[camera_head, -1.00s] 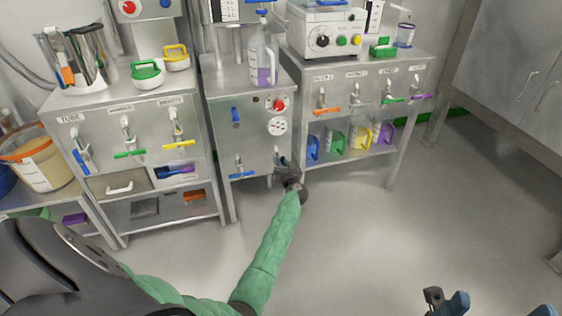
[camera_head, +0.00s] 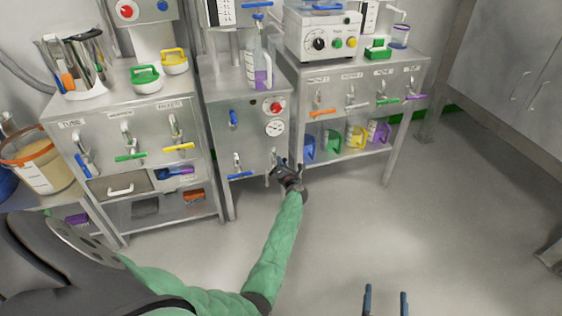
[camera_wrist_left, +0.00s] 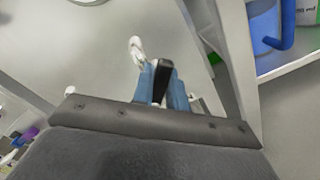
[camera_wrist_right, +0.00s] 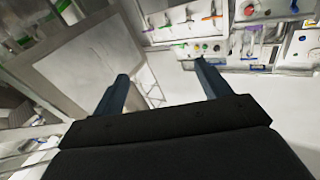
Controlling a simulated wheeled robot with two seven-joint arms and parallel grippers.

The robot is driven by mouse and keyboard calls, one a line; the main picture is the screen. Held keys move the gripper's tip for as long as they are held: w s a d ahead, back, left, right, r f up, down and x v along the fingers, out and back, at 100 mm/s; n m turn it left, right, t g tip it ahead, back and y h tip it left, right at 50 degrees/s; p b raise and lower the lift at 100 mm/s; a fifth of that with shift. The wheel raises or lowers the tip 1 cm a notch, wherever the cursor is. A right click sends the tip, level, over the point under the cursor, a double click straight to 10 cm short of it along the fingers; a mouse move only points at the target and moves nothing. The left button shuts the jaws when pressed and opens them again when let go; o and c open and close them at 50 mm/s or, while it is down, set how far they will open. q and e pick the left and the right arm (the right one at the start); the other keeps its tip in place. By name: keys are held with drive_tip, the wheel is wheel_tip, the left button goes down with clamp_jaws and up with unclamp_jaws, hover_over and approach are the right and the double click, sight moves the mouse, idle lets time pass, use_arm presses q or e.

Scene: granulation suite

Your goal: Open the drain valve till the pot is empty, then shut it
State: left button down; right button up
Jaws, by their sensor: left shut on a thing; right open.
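My left gripper (camera_head: 285,170) is at the lower right front of the middle steel cabinet (camera_head: 243,200). In the left wrist view its blue fingers (camera_wrist_left: 160,82) are closed on a black handle (camera_wrist_left: 162,80), and a pale metal spout or fitting (camera_wrist_left: 137,50) shows just beyond. In the head view the hand hides most of this valve. My right gripper (camera_head: 385,300) is open and empty over the floor; its spread fingers also show in the right wrist view (camera_wrist_right: 160,88). The pot's inside and its level cannot be seen.
A clear jug with purple liquid (camera_head: 262,78) stands on the middle cabinet. A blue-handled tap (camera_head: 238,174) sits left of my left gripper. Labelled taps line both side benches, and coloured jugs (camera_head: 356,136) stand on the right shelf. The floor at right is clear.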

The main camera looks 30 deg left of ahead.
use_arm(q)
drive_tip(key=shift+w+d+f+m+p, duration=0.15)
drive_tip(key=shift+m+p, duration=0.5)
drive_tip(key=shift+m, duration=0.55)
drive_tip(key=m, duration=0.1)
drive_tip(key=m+p, duration=0.1)
drive_tip(key=m, duration=0.1)
drive_tip(key=shift+w+d+f, duration=0.1)
drive_tip(key=shift+d+f, duration=0.05)
drive_tip(key=shift+f, duration=0.15)
drive_tip(key=shift+p, duration=0.3)
drive_tip(key=shift+f+m+p, duration=0.25)
drive_tip(key=shift+m+p, duration=0.05)
drive_tip(key=shift+m, duration=0.55)
drive_tip(key=shift+f+m+p, duration=0.25)
drive_tip(key=shift+m+p, duration=0.05)
drive_tip(key=shift+m, duration=0.55)
use_arm(e)
drive_tip(key=s+f+g+h, duration=0.1)
drive_tip(key=s+f+g, duration=0.4)
drive_tip(key=f, duration=0.7)
drive_tip(key=s+d+f+g, duration=0.1)
drive_tip(key=s+f+g, duration=0.4)
drive_tip(key=s+f, duration=0.5)
drive_tip(key=shift+d+f+g+h, duration=0.3)
drive_tip(key=shift+f+h, duration=0.1)
drive_tip(key=shift+f, duration=1.4)
drive_tip(key=shift+s+a, duration=0.1)
